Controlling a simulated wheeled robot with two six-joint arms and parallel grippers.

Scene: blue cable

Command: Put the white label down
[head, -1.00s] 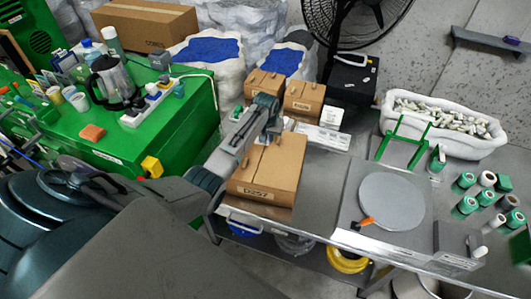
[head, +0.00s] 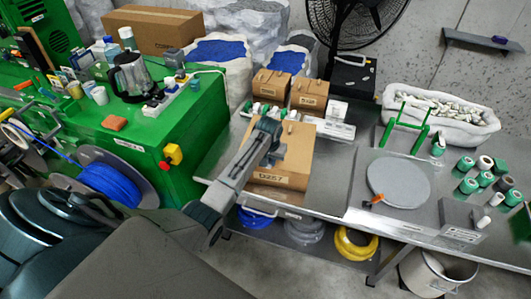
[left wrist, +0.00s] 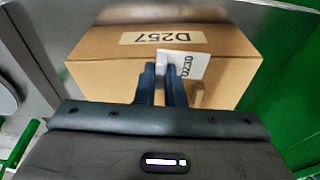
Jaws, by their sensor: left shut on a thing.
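The white label (left wrist: 190,64), with printed black characters, is between the fingertips of my left gripper (left wrist: 162,70) in the left wrist view. My left gripper (head: 272,150) is shut on it, over the brown cardboard box marked D257 (head: 296,165) in the head view. The same box (left wrist: 110,75) fills the middle of the left wrist view, and the label overlaps its D257 side there. I cannot tell whether the label touches the box. The gripper hides the label in the head view. My right gripper is not in view.
The box stands on a grey metal table (head: 335,190). Two smaller boxes (head: 308,97) and a white tray (head: 335,131) are behind it. A round grey disc (head: 400,182) lies to the right. A green bench (head: 150,140) stands left, with a blue cable spool (head: 112,186) before it.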

